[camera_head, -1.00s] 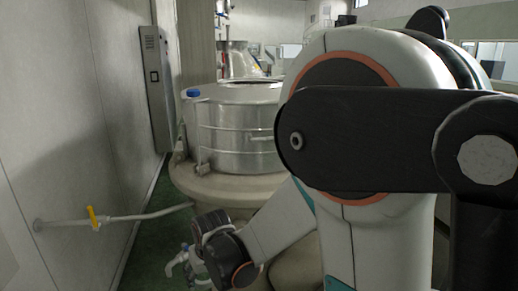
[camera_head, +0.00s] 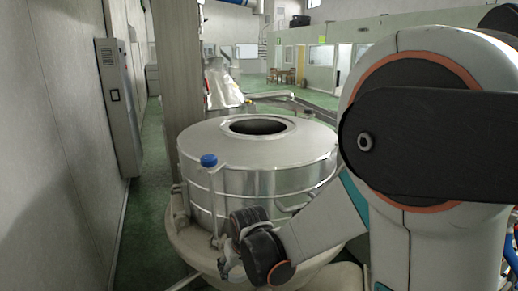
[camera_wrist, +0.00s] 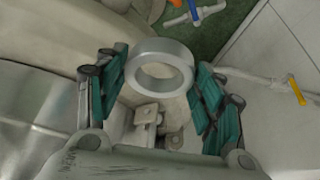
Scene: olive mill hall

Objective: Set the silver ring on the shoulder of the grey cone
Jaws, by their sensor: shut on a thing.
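The silver ring (camera_wrist: 179,85) is a thick, smooth band in the upper middle of the wrist view. My gripper (camera_wrist: 160,62) is shut on it, with a teal-padded finger on each side. The ring's hole faces the camera, and pale surface shows through it. In the head view my gripper (camera_head: 231,262) is low, in front of the big metal tank and beside its stone-like base, and the ring cannot be made out there. I cannot make out a grey cone in either current view.
The round metal tank (camera_head: 255,172) has an open top and stands on a pale base (camera_head: 205,262). A blue-capped pipe (camera_head: 208,160) rises at its front. A wall cabinet (camera_head: 117,105) is at the left. A pipe with a yellow handle (camera_wrist: 296,88) shows in the wrist view. Green floor is open behind.

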